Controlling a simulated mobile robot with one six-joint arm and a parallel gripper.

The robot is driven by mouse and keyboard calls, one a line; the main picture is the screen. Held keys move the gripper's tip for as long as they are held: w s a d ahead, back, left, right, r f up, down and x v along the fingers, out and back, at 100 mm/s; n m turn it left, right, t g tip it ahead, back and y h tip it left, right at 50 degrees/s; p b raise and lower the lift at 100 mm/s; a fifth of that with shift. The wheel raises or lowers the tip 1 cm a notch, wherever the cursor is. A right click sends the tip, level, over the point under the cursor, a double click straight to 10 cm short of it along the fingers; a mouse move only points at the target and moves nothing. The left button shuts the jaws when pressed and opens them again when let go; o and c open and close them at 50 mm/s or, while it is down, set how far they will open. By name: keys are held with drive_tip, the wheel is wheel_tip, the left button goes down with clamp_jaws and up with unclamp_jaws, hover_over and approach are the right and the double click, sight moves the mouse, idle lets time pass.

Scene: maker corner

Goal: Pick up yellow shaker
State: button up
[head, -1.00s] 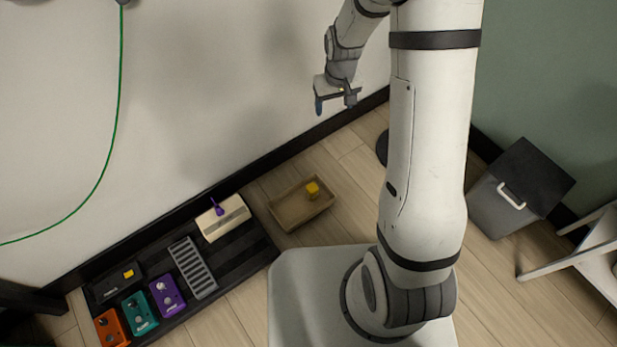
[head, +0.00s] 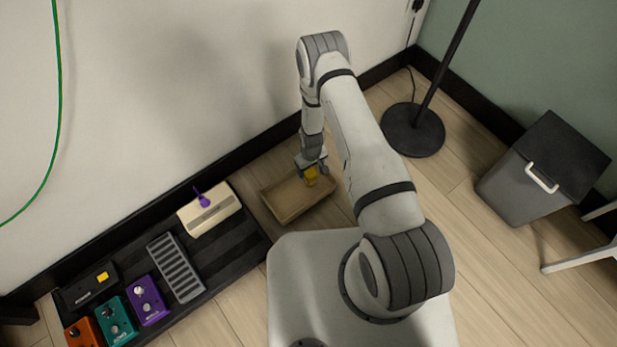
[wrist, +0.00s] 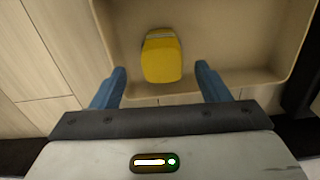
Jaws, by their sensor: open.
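The yellow shaker (head: 311,174) stands in the right end of a shallow tan tray (head: 278,207) on the floor by the wall. In the wrist view the shaker (wrist: 161,57) shows its yellow top, with a thin grey band at its far edge. My gripper (wrist: 160,85) is open, with one blue finger on each side and a little nearer than the shaker. Neither finger visibly touches it. In the head view my gripper (head: 312,166) is over the tray's right end and partly covers the shaker's surroundings.
A black pedalboard (head: 215,257) with several coloured pedals and a cream pedal (head: 212,210) carrying a purple item lies left of the tray. A lamp base (head: 413,130) and a grey bin (head: 540,170) stand to the right. The wall is close behind the tray.

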wheel_tip(320, 180, down, 8)
drive_tip(key=b, duration=0.3)
drive_tip(key=shift+s+a+b, duration=0.1)
drive_tip(key=shift+b, duration=0.2)
drive_tip(key=shift+c, duration=0.2)
drive_tip(key=c, duration=1.1)
